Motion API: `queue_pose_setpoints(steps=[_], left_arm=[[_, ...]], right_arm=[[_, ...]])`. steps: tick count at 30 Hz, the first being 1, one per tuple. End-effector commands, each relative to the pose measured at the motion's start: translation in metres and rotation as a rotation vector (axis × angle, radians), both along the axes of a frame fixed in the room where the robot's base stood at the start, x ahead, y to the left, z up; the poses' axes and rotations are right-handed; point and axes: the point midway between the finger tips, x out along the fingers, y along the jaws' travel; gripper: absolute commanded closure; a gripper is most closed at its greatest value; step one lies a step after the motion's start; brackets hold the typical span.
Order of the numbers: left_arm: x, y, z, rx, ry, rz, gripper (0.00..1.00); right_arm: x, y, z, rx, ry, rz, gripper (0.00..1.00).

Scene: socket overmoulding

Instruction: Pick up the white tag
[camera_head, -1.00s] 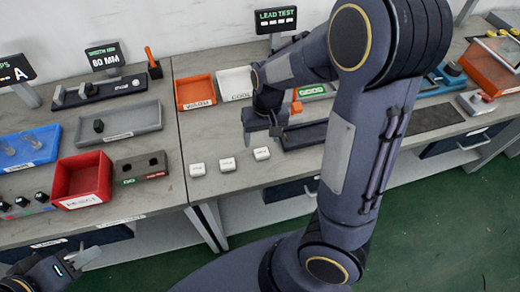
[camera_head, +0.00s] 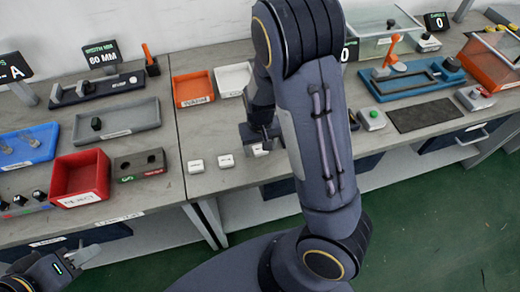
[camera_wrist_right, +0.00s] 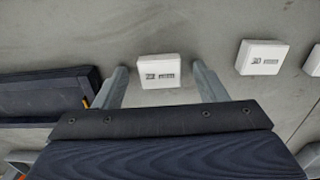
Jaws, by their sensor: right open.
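Three white tags lie in a row on the grey bench: a left one (camera_head: 196,166), a middle one (camera_head: 226,161) and a right one (camera_head: 260,150), the last partly hidden by my right gripper and arm. In the right wrist view the nearest white tag (camera_wrist_right: 158,71) lies between the fingers of my right gripper (camera_wrist_right: 160,80), which is open, with a gap on each side. A second white tag (camera_wrist_right: 260,58) and part of a third (camera_wrist_right: 313,62) lie to the right there. My left gripper (camera_head: 84,254) is low at the left, away from the tags; its jaws are unclear.
Behind the tags stand an orange bin (camera_head: 193,89) and a white bin (camera_head: 233,78). To the left are a red bin (camera_head: 80,200) and a two-hole block (camera_head: 138,177). A dark block (camera_wrist_right: 45,92) lies left of my right gripper. Bare bench surrounds the tags.

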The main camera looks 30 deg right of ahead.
Motion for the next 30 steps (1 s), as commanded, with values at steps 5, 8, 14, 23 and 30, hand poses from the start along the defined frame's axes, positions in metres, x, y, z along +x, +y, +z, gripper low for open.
queue_pose_setpoints(steps=[5,8,14,23,30], left_arm=[[0.000,0.000,0.000,0.000,0.000,0.000,0.64],[0.000,0.000,0.000,0.000,0.000,0.000,0.64],[0.000,0.000,0.000,0.000,0.000,0.000,0.64],[0.000,0.000,0.000,0.000,0.000,0.000,0.64],[0.000,0.000,0.004,0.000,0.000,0.000,0.64]], right_arm=[[0.000,0.000,0.000,0.000,0.000,0.000,0.50],[0.000,0.000,0.000,0.000,0.000,0.000,0.63],[0.000,0.000,0.000,0.000,0.000,0.000,0.82],[0.001,0.000,0.006,0.001,-0.003,0.001,0.82],[-0.002,0.010,0.045,0.004,-0.006,0.008,0.82]])
